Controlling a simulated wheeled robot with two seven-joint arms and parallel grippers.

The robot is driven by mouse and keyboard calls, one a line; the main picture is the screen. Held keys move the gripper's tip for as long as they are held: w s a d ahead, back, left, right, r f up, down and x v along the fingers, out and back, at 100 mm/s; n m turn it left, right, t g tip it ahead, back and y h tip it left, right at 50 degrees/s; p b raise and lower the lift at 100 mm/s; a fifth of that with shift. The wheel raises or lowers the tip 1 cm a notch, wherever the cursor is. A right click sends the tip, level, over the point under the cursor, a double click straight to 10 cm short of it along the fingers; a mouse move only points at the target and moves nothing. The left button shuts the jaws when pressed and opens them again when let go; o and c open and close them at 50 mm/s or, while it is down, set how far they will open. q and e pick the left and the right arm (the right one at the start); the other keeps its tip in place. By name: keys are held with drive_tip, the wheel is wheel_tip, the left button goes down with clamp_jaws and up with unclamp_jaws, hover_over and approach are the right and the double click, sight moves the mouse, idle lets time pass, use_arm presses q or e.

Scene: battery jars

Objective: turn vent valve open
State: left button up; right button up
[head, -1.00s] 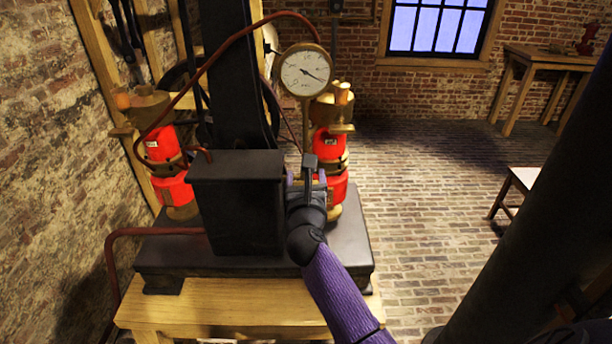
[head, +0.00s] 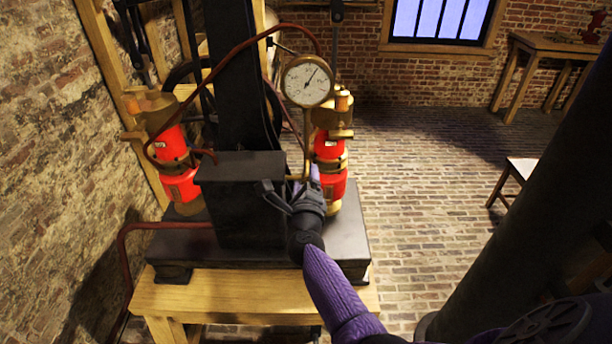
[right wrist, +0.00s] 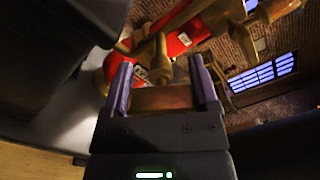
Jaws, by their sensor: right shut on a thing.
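My right gripper (head: 305,183) is at the front of the brass fittings under the gauge, beside the dark box. In the right wrist view, its two purple fingers (right wrist: 158,75) are shut on a brown, copper-coloured piece (right wrist: 165,98), which I take to be the vent valve's handle. A brass stem (right wrist: 161,52) stands just beyond it. In the head view the handle is mostly hidden by the gripper. The round white gauge (head: 307,81) stands above on a brass pipe, its needle pointing to the upper right. My left gripper is not in view.
Two red and brass cylinders (head: 328,165) (head: 175,165) flank a dark box (head: 240,210) and column on a black base (head: 345,232). This rests on a wooden bench (head: 240,292). A red-brown hose (head: 185,225) runs at left. Brick floor at right is open.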

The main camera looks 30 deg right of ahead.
drive_tip(key=shift+f+n+p, duration=0.15)
drive_tip(key=shift+n+p, duration=0.85)
drive_tip(key=shift+n, duration=2.2)
drive_tip(key=o, duration=1)
drive_tip(key=p+v, duration=0.4)
drive_tip(key=v, duration=0.6)
drive_tip(key=shift+a, duration=0.1)
